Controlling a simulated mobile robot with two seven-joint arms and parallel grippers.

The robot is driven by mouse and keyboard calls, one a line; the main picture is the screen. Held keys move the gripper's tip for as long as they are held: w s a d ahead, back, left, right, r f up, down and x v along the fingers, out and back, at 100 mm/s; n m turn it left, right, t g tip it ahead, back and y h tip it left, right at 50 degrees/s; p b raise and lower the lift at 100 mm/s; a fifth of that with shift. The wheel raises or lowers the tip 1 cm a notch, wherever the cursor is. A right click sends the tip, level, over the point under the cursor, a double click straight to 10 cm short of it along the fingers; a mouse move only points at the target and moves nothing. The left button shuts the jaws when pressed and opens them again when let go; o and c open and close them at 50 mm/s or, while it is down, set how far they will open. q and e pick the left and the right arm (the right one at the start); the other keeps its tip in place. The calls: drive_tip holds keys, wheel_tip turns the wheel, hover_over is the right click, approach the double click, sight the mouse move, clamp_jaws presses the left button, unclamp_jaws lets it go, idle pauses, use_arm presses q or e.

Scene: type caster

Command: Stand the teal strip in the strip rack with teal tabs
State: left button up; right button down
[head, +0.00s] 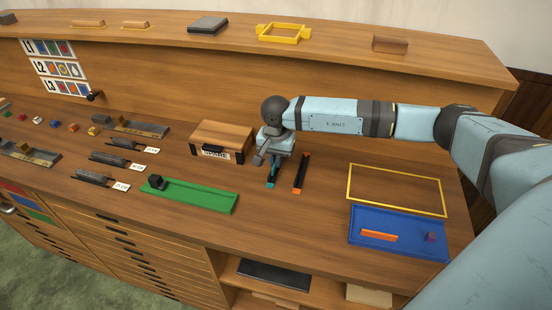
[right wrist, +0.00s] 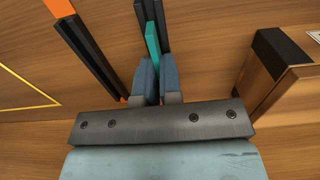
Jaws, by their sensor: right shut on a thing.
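My right gripper (head: 273,160) points down over the counter, and its two blue fingers (right wrist: 154,68) are shut on the teal strip (right wrist: 152,42). The strip stands on edge and runs along a dark strip rack (right wrist: 161,12), between its dark walls in the right wrist view. I cannot tell whether it touches the rack's floor. In the head view this rack (head: 274,174) is mostly hidden under the gripper, with teal at its near end. A like rack with orange tabs (head: 301,173) lies to its right, also in the right wrist view (right wrist: 88,50). My left gripper is not in view.
A wooden box marked SPARE (head: 222,135) stands left of the gripper. A green tray (head: 205,197) lies nearer the front. A blue tray (head: 400,250) with an orange strip (head: 379,236) is at the right, below a yellow outline (head: 400,172). The counter beyond the orange-tabbed rack is clear.

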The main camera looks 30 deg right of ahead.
drive_tip(key=shift+f+b, duration=0.2)
drive_tip(key=shift+b, duration=0.6)
idle(1.9)
drive_tip(key=shift+f+b, duration=0.3)
idle(0.4)
drive_tip(key=c, duration=1.2)
unclamp_jaws()
drive_tip(key=shift+r, duration=0.1)
drive_tip(key=shift+r+p, duration=1.2)
drive_tip(key=shift+r, duration=1.25)
drive_tip(key=shift+s+f, duration=0.1)
